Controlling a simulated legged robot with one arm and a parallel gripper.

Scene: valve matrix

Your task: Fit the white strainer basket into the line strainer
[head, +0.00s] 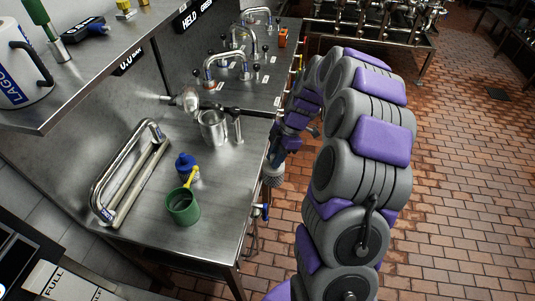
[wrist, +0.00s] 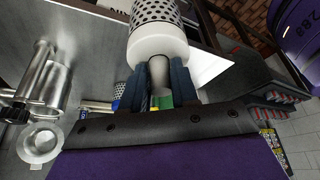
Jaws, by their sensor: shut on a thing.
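The white strainer basket (wrist: 158,42) has a smooth white band and a perforated wall, and is cut off by the top of the wrist view. My gripper (wrist: 160,78) is shut on its grey stem, with dark fingers on both sides. In the head view my gripper (head: 277,160) hangs just off the bench's right edge, with the basket (head: 273,180) small below it. The line strainer appears to be the steel open-topped cup (head: 213,128) on the bench, left of my gripper and apart from it. Steel fittings show at left in the wrist view (wrist: 42,85); their identity is unclear.
A bent steel pipe frame (head: 128,172) lies at left. Curved pipes (head: 225,67) stand farther back. An upper shelf (head: 75,85) overhangs the left. Tiled floor is clear at right.

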